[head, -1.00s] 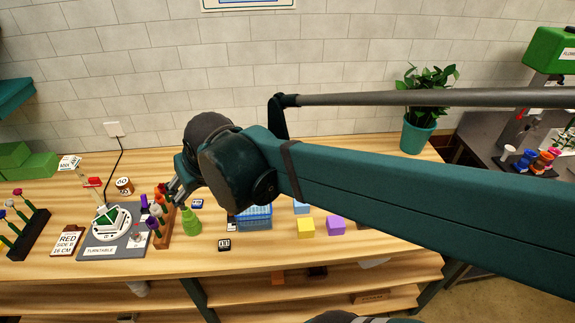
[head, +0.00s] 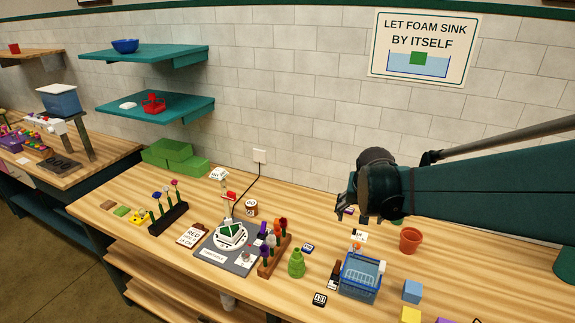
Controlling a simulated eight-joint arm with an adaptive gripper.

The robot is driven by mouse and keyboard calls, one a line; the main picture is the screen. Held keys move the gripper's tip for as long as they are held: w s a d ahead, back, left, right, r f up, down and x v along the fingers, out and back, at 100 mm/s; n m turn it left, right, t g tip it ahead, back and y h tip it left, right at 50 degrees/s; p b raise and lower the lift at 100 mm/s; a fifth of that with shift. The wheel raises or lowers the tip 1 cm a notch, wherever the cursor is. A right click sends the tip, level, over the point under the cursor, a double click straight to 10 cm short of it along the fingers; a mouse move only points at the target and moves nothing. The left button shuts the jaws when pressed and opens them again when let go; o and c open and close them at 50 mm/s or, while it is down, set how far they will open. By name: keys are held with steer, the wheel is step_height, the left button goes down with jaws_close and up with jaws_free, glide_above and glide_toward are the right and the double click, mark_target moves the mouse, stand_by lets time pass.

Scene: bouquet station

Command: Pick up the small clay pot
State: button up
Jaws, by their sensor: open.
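The small clay pot (head: 410,239) is terracotta orange and stands upright on the wooden bench, right of centre in the head view. Its open top faces up, and nothing touches it. My gripper (head: 347,210) hangs from the dark wrist to the left of the pot and apart from it. The jaws look small and dark, and they are open with nothing seen between them. My forearm crosses the picture above the pot and hides part of the bench behind it.
A blue wire basket (head: 360,278) stands in front of the pot, to its left. A green vase (head: 297,264), a flower rack (head: 273,256) and a turntable (head: 230,236) stand farther left. A blue cube (head: 412,291) sits in front. Bare wood lies right of the pot.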

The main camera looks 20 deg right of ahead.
steer(key=w+d+f+m+g, duration=0.1)
steer(key=d+f+m, duration=0.35)
steer(key=d, duration=0.85)
steer(key=m+g, duration=0.1)
steer(key=g, duration=0.1)
glide_toward(412, 235)
steer(key=a, duration=0.1)
steer(key=s+a, duration=0.1)
steer(key=a, duration=0.1)
steer(key=shift+s+h+p, duration=0.35)
steer(key=shift+h+p, duration=0.05)
steer(key=shift+x, duration=1.3)
steer(key=shift+d+f, duration=0.1)
steer(key=shift+d, duration=0.05)
steer(key=shift+x, duration=2.5)
steer(key=shift+w+d, duration=0.1)
steer(key=shift+d, duration=0.05)
steer(key=c, duration=1.1)
steer(key=shift+r, duration=0.2)
